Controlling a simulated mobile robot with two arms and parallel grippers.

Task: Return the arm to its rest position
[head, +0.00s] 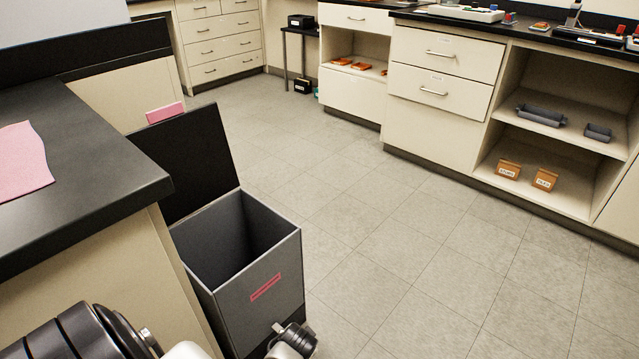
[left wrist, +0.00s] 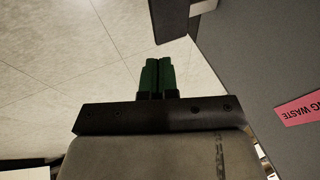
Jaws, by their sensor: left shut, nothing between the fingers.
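My left gripper (left wrist: 158,76) shows in the left wrist view with its two green fingers together and nothing between them. It is beside the grey bin wall (left wrist: 260,75), with floor under the fingertips. In the head view, parts of my left arm show along the bottom edge, in front of the bin; the fingers cannot be made out there. My right gripper is in neither view.
An open grey waste bin (head: 262,290) with a raised black lid (head: 188,160) stands beside a black-topped bench (head: 95,150) holding a pink sheet (head: 22,160). Cabinets with open shelves (head: 560,140) line the far side. The tiled floor (head: 400,240) between is clear.

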